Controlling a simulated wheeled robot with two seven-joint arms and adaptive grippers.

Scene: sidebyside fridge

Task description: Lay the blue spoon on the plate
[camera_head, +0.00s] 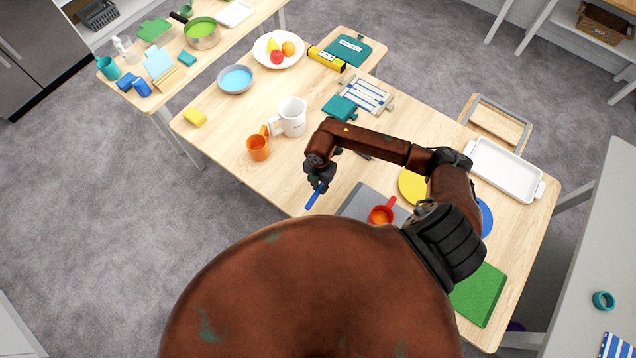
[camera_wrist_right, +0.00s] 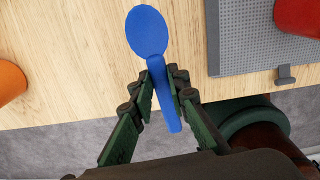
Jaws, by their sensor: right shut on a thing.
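The blue spoon (camera_head: 315,196) is held in my right gripper (camera_head: 320,181) near the table's front edge. In the right wrist view, the fingers (camera_wrist_right: 162,92) are shut on its handle, with the spoon's bowl (camera_wrist_right: 147,32) pointing away from the gripper over bare wood. A yellow round plate (camera_head: 411,186) lies on the table to the right, partly hidden by my right arm. A blue round plate-like thing (camera_head: 486,218) shows further right, mostly hidden by the arm. A white plate (camera_head: 263,52) at the back holds fruit. My left gripper is not in view.
An orange mug (camera_head: 258,148) and a white pitcher (camera_head: 292,117) stand left of the gripper. A grey mat (camera_head: 358,204) with a red cup (camera_head: 381,214) lies just right of it. A white tray (camera_head: 505,170) and a green board (camera_head: 479,294) lie at right.

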